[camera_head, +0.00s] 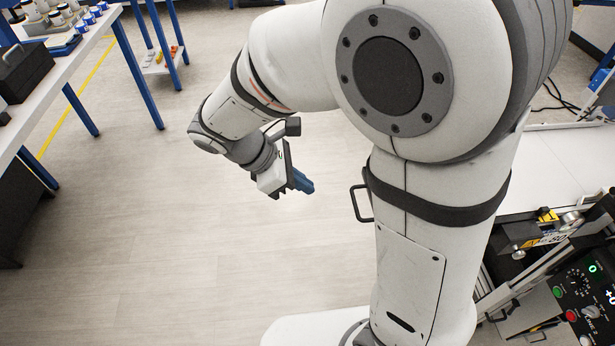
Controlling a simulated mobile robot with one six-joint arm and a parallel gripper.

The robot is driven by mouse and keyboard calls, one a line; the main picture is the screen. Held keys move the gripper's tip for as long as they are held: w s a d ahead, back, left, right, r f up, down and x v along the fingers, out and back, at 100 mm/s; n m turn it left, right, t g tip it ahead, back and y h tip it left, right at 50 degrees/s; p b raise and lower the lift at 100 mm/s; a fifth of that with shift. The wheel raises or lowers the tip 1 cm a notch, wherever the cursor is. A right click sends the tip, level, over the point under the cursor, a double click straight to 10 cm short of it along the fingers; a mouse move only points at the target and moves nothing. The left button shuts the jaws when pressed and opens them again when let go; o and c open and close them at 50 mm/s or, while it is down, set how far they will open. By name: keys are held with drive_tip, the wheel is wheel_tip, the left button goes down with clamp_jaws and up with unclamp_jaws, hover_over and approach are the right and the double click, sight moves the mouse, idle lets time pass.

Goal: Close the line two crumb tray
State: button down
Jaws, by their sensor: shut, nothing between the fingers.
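My gripper (305,183), with blue fingers, is shut and empty. It hangs in the air over the open floor, left of my arm's lower column. A black bar handle (353,203) shows to the right of my gripper and a little lower, apart from it. What the handle is fixed to is hidden behind my arm, so I cannot tell whether it belongs to the line two crumb tray. No tray body can be made out.
A white conveyor surface (548,172) lies right of my arm. A black control panel (590,293) with buttons stands at lower right. A blue-legged workbench (62,62) with jars and a dark box (24,72) is at left. The floor between is clear.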

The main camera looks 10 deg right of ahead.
drive_tip(key=d+f, duration=0.6)
drive_tip(key=d, duration=0.2)
drive_tip(key=shift+d, duration=0.2)
drive_tip(key=shift+w+f, duration=0.1)
drive_tip(key=shift+w, duration=0.05)
